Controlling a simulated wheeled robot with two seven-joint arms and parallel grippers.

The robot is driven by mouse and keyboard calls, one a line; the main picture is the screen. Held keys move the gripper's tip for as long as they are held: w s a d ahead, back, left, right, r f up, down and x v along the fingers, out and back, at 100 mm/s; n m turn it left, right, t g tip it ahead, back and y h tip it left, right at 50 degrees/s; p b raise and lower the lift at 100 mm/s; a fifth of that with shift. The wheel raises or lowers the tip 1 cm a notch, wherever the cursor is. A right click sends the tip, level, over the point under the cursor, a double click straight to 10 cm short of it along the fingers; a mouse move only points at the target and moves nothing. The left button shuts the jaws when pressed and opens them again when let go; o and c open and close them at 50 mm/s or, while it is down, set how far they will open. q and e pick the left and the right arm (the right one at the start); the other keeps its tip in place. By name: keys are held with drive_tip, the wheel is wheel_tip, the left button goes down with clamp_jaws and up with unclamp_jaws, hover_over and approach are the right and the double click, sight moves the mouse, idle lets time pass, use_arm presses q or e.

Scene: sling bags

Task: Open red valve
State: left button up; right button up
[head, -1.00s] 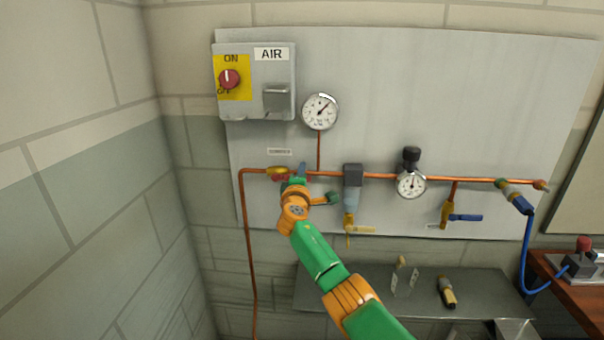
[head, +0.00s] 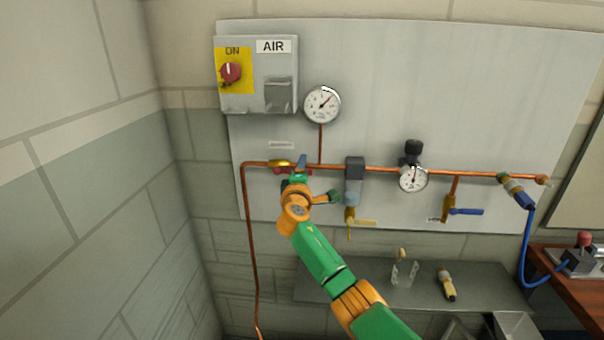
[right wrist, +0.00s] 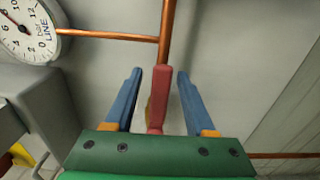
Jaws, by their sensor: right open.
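My right gripper (head: 301,161) is at the valve and partly hides the handle. In the right wrist view the red handle (right wrist: 159,95) stands lengthwise between the two blue fingers of my right gripper (right wrist: 158,76). The fingers are apart, with a gap on each side of the handle. My left gripper is not in view.
A round gauge (head: 322,104) is above the valve, and the AIR switch box (head: 257,75) is at upper left. A filter (head: 353,182) and a regulator gauge (head: 413,178) are on the pipe to the right. A grey shelf (head: 345,284) is below.

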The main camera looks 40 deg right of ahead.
drive_tip(key=v, duration=0.5)
drive_tip(key=shift+b, duration=0.35)
